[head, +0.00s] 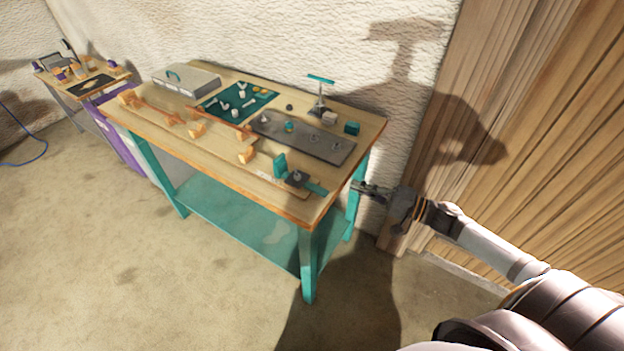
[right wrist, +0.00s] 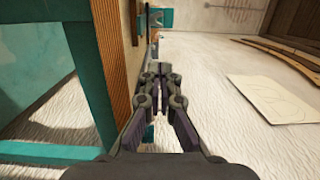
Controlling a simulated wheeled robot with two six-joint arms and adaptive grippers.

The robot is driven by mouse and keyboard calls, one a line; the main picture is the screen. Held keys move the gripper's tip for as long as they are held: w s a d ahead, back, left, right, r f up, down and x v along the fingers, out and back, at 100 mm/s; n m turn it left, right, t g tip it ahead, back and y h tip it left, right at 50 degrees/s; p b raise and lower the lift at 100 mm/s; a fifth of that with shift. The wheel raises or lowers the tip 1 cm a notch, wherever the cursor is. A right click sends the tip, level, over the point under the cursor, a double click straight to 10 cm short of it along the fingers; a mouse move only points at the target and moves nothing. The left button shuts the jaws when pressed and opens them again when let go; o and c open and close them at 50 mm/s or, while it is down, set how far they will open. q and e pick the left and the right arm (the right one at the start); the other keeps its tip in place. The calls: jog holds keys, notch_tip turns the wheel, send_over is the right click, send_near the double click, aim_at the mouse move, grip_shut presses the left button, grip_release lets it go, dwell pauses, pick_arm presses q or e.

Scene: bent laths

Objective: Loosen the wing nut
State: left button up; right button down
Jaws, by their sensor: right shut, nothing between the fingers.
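I cannot pick out the wing nut for certain in the head view. Several small fittings sit on the dark grey plate (head: 300,140) on the workbench, one with a teal-and-yellow base (head: 289,126). A teal block (head: 280,165) and a dark grey fixture (head: 298,178) stand at the bench's front right corner; the detail on them is too small to tell. My right gripper (head: 362,187) is just off the bench's right end, apart from these things. In the right wrist view its fingers (right wrist: 157,72) are together and empty. My left gripper is out of view.
The wooden workbench (head: 180,128) has teal legs and a lower shelf (head: 235,218). A dark green mat (head: 228,108) with white parts, a grey case (head: 186,80) and a teal-topped stand (head: 320,92) occupy the top. A wood-panelled wall (head: 530,120) is close on the right. Floor (head: 130,270) is clear in front.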

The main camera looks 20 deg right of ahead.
aim_at(311, 187)
jog(key=b+x, duration=0.4)
jog(key=x, duration=0.6)
jog(key=shift+r, duration=0.15)
jog(key=a+p, duration=0.1)
jog(key=a, duration=0.2)
jog(key=shift+w+a+p, duration=0.1)
jog(key=shift+a+p, duration=0.1)
jog(key=shift+p, duration=0.1)
jog(key=shift+a+f, duration=0.25)
jog(key=shift+a, duration=0.05)
